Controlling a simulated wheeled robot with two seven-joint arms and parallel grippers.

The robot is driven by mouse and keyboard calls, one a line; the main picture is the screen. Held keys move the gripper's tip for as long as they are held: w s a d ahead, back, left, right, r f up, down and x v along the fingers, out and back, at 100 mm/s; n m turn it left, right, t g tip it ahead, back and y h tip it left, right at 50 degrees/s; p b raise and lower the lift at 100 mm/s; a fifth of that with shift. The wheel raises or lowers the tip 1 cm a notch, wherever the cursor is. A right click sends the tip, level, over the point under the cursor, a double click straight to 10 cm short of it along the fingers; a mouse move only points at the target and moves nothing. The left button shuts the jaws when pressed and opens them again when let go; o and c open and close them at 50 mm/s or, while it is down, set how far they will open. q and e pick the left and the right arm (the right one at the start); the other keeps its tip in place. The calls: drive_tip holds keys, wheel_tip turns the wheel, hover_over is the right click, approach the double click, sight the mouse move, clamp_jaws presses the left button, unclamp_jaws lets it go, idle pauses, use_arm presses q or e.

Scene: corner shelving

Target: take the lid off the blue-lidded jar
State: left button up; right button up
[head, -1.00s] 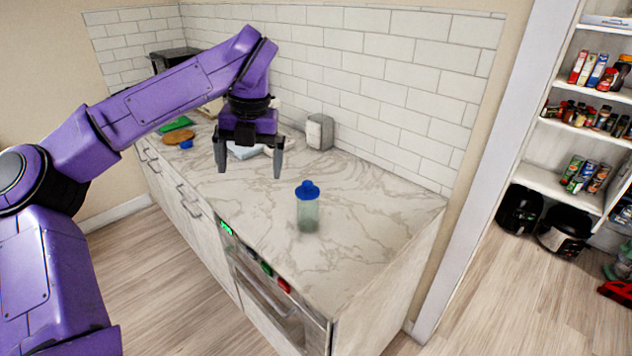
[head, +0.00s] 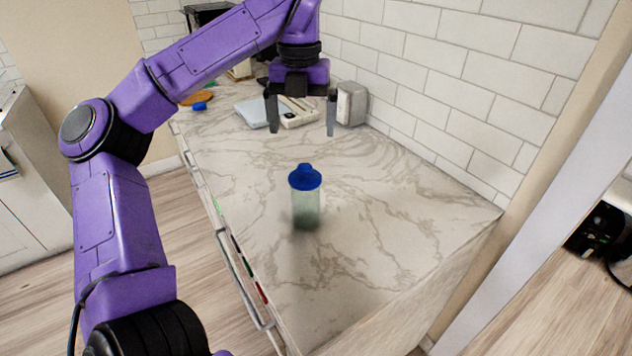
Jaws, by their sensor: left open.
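The jar (head: 306,208) is pale, see-through green and stands upright on the marble counter (head: 375,245). Its blue lid (head: 305,177), with a knob on top, sits on the jar. My left gripper (head: 301,132) is open and empty, fingers pointing down. In the picture it is above and beyond the jar, apart from the lid. My right gripper does not show.
Behind my left gripper lie a white flat item (head: 252,112) and a light tray (head: 298,112). A grey box-like appliance (head: 351,104) stands by the tiled wall. A small blue object (head: 199,106) lies at the far left. The counter around the jar is clear.

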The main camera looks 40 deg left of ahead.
sight(304, 165)
use_arm(q)
drive_tip(key=f, duration=0.5)
drive_tip(key=shift+w+f, duration=0.2)
drive_tip(key=shift+f, duration=0.05)
wheel_tip(304, 165, down, 6)
drive_tip(key=shift+d+r, duration=0.1)
drive_tip(key=shift+r, duration=0.15)
drive_tip(key=shift+s, duration=0.1)
drive_tip(key=c, duration=1)
